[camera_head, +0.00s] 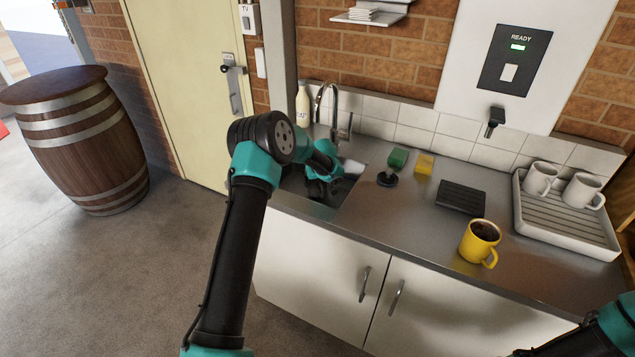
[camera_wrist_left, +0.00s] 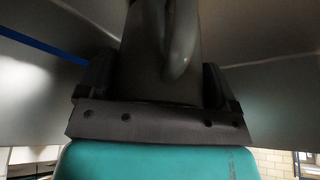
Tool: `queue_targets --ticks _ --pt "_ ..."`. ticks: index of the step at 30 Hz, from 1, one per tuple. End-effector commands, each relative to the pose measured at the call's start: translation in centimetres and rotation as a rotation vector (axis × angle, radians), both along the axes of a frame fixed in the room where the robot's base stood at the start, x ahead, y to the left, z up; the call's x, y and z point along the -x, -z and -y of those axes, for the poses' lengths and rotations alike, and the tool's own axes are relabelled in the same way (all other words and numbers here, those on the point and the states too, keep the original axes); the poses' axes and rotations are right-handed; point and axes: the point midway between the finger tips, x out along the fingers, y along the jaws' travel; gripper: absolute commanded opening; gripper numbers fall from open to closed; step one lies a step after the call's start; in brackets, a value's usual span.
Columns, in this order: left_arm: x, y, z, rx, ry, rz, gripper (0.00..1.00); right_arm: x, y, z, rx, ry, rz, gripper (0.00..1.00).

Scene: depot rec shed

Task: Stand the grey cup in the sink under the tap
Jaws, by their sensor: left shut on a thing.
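My left gripper (camera_head: 337,172) reaches down into the sink (camera_head: 347,196), close to the tap (camera_head: 334,98). In the left wrist view it is shut on the grey cup (camera_wrist_left: 150,70), whose body and handle fill the space between the two dark fingers. In the head view a pale part beside the gripper may be the cup, but the wrist mostly covers it. I cannot tell whether the cup's base touches the sink floor. My right arm shows only at the lower right, and its gripper is out of view.
A white bottle (camera_head: 303,104) stands behind the sink. A dark plug (camera_head: 387,179), green sponge (camera_head: 398,158) and yellow sponge (camera_head: 424,164) lie right of it.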

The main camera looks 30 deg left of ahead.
Motion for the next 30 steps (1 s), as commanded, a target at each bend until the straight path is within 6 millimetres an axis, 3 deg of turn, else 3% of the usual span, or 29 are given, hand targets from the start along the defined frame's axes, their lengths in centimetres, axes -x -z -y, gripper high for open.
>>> queue_targets --ticks 14,15,18,20,30 --pt "0.10 0.98 0.07 0.001 0.001 -0.002 0.50 0.00 0.00 0.00 0.000 0.000 0.000 0.43" --pt "0.13 1.06 0.08 0.000 0.001 -0.003 0.87 0.00 0.00 0.00 0.000 0.000 0.000 0.43" --pt "0.13 1.04 0.09 0.001 0.000 -0.004 0.96 0.00 0.00 0.00 0.000 0.000 0.000 0.43" --pt "0.13 1.04 0.09 0.001 0.000 -0.004 1.00 0.00 0.00 0.00 0.000 0.000 0.000 0.43" --pt "0.15 0.51 0.14 0.001 0.000 -0.002 1.00 0.00 0.00 0.00 0.000 0.000 0.000 0.43"
